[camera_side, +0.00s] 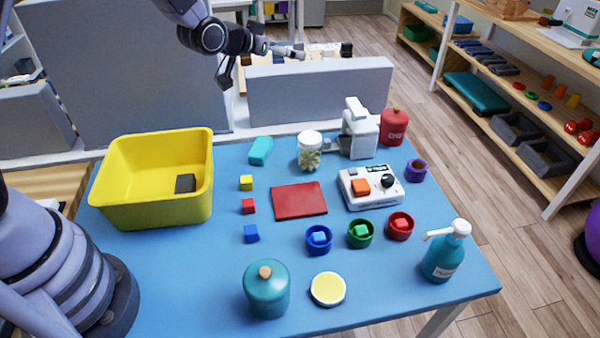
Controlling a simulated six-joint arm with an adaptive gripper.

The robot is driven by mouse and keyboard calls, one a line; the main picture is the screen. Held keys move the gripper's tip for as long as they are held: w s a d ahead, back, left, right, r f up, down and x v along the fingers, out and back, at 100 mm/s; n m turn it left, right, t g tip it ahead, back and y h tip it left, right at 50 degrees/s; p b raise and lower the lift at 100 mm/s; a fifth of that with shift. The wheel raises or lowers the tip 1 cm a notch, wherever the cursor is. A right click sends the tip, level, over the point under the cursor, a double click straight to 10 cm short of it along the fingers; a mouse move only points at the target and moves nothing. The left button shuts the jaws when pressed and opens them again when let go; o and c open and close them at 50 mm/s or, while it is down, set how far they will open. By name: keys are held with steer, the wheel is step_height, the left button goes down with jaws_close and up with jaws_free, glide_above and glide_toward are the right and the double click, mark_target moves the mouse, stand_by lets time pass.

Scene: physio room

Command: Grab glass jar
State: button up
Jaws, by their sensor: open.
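The glass jar (309,152) stands upright near the back middle of the blue table. It is clear, with a white lid and pale yellow-green contents. My gripper (226,76) is open and empty, high up beyond the table's back edge. It is to the upper left of the jar and well apart from it. Its fingers are small and dark here, so their exact spread is hard to see.
A white device (359,132) stands close to the jar's right, with a red canister (394,127) beyond. A teal block (261,150) lies to its left and a red mat (299,200) in front. A yellow bin (155,212) fills the table's left. A grey partition (320,98) stands behind.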

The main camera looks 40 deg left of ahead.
steer(key=t, duration=0.2)
glide_above(310, 138)
steer(key=a, duration=0.1)
step_height(310, 138, down, 12)
steer(key=r, duration=0.1)
steer(key=shift+m+t+h, duration=0.3)
steer(key=shift+t+h, duration=0.3)
steer(key=f, duration=1.1)
steer(key=shift+s+d+f, duration=0.15)
steer(key=shift+d+f, duration=0.15)
steer(key=shift+x, duration=1.15)
steer(key=shift+w+d, duration=0.1)
steer(key=shift+w, duration=0.3)
steer(key=c, duration=1.2)
steer(key=shift+r, duration=0.1)
